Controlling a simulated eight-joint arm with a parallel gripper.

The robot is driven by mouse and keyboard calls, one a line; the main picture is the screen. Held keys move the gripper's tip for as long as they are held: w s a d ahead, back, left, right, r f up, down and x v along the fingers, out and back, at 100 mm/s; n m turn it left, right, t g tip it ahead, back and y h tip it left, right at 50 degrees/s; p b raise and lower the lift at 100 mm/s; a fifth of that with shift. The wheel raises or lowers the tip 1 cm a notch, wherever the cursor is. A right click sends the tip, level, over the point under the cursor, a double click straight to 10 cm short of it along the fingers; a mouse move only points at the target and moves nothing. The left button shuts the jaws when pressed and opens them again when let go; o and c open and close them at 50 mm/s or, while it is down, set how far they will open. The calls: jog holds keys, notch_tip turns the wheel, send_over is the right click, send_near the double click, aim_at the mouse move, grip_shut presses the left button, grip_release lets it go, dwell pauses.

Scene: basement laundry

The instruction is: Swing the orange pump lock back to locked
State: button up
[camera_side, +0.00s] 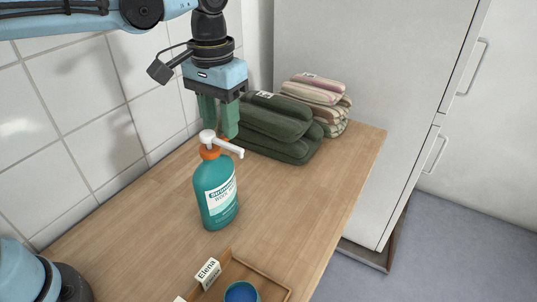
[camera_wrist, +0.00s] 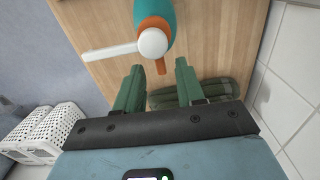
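A teal pump bottle (camera_side: 215,190) stands upright on the wooden counter, its label facing the side camera. It has an orange collar with a white pump head (camera_side: 207,136), whose spout points right in the side view and left in the wrist view. The orange lock tab (camera_wrist: 160,66) sticks out from the collar toward my gripper. My gripper (camera_wrist: 159,67) is open, pointing down behind the pump head, with green fingers apart on either side of the tab's end. No contact is visible. In the side view my gripper (camera_side: 218,120) partly overlaps the pump head.
Folded green towels (camera_side: 276,130) lie close behind my gripper, with striped towels (camera_side: 318,98) beyond. A wooden tray (camera_side: 258,277) with a blue-topped container and a name card is at the front. A tiled wall is at left. The counter right of the bottle is clear.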

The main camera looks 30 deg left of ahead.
aim_at(221, 137)
notch_tip(221, 137, up, 10)
dwell(0.5)
jog(key=shift+a, duration=0.1)
jog(key=s+a+f+t, duration=0.3)
jog(key=s+a+f, duration=0.1)
jog(key=f, duration=0.3)
jog(key=s+a+f+t, duration=0.4)
jog(key=a+f, duration=0.3)
jog(key=f, duration=0.1)
jog(key=shift+s+a+f, duration=0.15)
jog(key=shift+a+f, duration=0.05)
jog(key=shift+f, duration=0.1)
dwell(0.3)
